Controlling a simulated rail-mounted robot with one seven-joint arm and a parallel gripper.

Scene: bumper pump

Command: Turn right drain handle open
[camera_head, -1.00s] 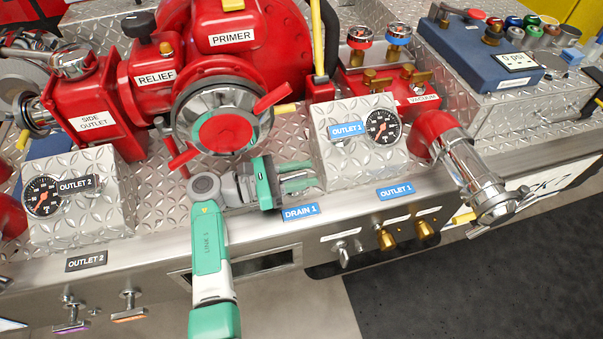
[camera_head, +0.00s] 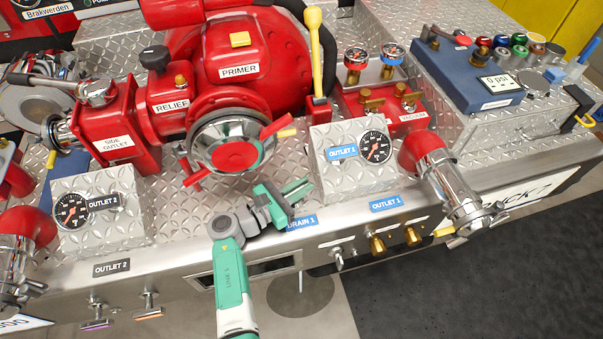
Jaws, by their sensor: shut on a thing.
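My gripper (camera_head: 292,198) has green fingers and is just above the panel's front edge, at the blue DRAIN 1 label (camera_head: 301,222) and partly over it. The fingers point up and to the right. It is shut on the right drain handle, which the fingers and wrist hide, so its angle cannot be told. My white and green arm comes up from the bottom of the view.
The OUTLET 1 gauge box (camera_head: 352,160) stands close behind and right of my gripper. The red-capped pump outlet (camera_head: 235,152) is behind left. A silver lever (camera_head: 338,257) and brass knobs (camera_head: 378,245) stick out of the front panel to the right.

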